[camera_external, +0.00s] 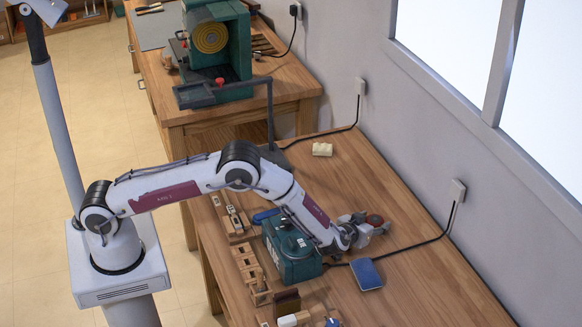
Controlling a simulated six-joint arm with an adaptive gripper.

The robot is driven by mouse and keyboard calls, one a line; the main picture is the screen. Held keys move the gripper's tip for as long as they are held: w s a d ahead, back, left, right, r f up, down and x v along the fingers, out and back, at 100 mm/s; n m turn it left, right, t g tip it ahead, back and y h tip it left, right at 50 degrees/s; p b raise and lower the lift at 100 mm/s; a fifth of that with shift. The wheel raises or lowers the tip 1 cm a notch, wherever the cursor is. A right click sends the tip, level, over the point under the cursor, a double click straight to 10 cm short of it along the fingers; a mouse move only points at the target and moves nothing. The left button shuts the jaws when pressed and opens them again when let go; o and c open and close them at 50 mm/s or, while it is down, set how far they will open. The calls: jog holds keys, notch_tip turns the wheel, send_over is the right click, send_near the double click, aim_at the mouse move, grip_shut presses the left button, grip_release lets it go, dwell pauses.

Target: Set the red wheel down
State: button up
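The red wheel (375,220) is a small dark-red round piece at the end of my arm. My gripper (371,227) reaches over the wooden workbench (420,283), to the right of a dark green machine. Its grey fingers are around the wheel and appear closed on it. The fingers hide part of the wheel's edge. I cannot tell exactly how high the wheel is above the bench top.
The green machine (290,252) stands close below my forearm. A blue pad (366,274) lies in front of the gripper, near a black cable. Wooden racks (250,270) line the left edge. The bench's right part is clear.

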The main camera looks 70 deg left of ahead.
jog(key=shift+r, duration=0.2)
dwell(0.3)
jog(key=v, duration=0.5)
notch_tip(320, 180, up, 7)
dwell(0.5)
dwell(0.5)
